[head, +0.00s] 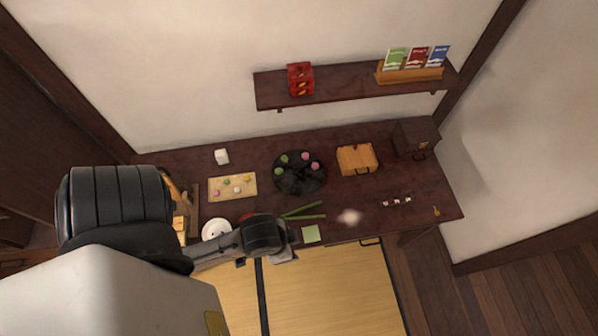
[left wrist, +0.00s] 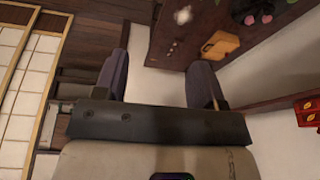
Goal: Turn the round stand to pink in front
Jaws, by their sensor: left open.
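The round stand (head: 299,181) is a dark disc on the table, with two pink balls (head: 310,161) at its back right and two green balls (head: 281,165) at its back left. Its front side, toward me, shows dark without bright balls. In the left wrist view part of the stand (left wrist: 262,8) shows at the top right edge, with pink balls on it. My left gripper (left wrist: 160,80) is open, with nothing between its fingers. In the head view its arm reaches over the front table edge, and the hand is partly hidden. My right gripper is not in view.
A wooden box (head: 357,160) stands right of the round stand; a tray with small sweets (head: 232,187) lies left. Green sticks (head: 303,212) and a green square (head: 311,234) lie in front. A shelf (head: 340,93) with a red box hangs above the table's back.

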